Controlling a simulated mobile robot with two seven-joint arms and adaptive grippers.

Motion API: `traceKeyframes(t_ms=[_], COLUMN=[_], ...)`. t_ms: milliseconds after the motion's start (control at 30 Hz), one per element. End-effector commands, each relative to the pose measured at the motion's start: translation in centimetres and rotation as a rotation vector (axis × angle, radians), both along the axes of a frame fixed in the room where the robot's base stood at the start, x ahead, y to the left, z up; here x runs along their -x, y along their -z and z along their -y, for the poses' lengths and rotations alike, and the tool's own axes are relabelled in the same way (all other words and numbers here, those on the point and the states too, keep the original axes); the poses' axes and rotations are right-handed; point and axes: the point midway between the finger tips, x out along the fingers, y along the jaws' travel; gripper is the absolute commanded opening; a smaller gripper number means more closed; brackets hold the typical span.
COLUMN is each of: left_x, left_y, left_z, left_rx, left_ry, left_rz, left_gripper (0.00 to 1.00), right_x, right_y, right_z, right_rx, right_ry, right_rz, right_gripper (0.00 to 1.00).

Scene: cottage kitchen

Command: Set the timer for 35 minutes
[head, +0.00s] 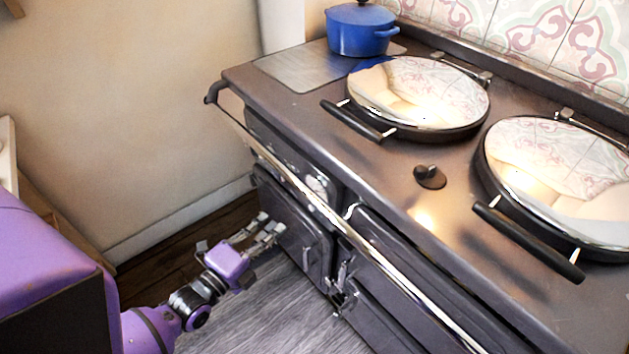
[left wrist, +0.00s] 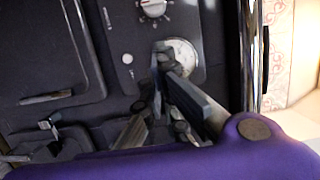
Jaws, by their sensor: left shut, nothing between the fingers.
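The control panel (left wrist: 125,45) is on the dark front of the range cooker. In the left wrist view it carries a knob (left wrist: 152,8) with a red mark at the top edge, and a round white-faced dial (left wrist: 183,55). I cannot tell which is the timer, and no setting is readable. In the head view part of the panel's dials (head: 318,183) shows behind the front rail. My left gripper (head: 270,231) is shut and empty, low in front of the cooker's left door. In the left wrist view its fingertips (left wrist: 162,54) overlap the white dial's edge; contact is unclear.
A chrome rail (head: 300,198) runs along the cooker front. Oven doors (head: 290,225) with latches lie below it. Two round hob lids (head: 420,95) and a blue pot (head: 360,30) are on top. Wooden floor (head: 290,310) is clear in front.

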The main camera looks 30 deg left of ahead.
Motion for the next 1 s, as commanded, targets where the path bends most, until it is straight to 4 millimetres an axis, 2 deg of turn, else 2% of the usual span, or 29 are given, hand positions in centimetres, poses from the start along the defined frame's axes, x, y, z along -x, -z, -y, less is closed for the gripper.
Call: traceKeyframes(t_ms=[100,267,700,800,1000], left_x=[-0.3,-1.6,-10.5,-11.0,-11.6], left_y=[-0.8,-0.9,-1.0,-1.0,-1.1], left_z=[0.0,0.2,1.5,-0.3,-1.9], left_rx=[-0.042,-0.065,-0.063,-0.070,-0.065], left_ry=[-0.005,-0.004,-0.003,-0.003,-0.003], left_rz=[0.027,0.032,0.032,0.028,0.028], left_gripper=[0.00,0.00,0.00,0.00,0.00], right_x=[0.1,0.2,0.2,0.3,0.4], right_y=[0.2,0.2,0.1,0.3,0.5], right_z=[0.2,0.4,0.5,0.5,0.4], right_rx=[0.003,0.006,0.010,0.008,0.008], right_ry=[0.000,-0.003,-0.004,-0.004,-0.003], right_rz=[-0.003,-0.004,-0.005,-0.007,-0.010], right_gripper=[0.00,0.00,0.00,0.00,0.00])
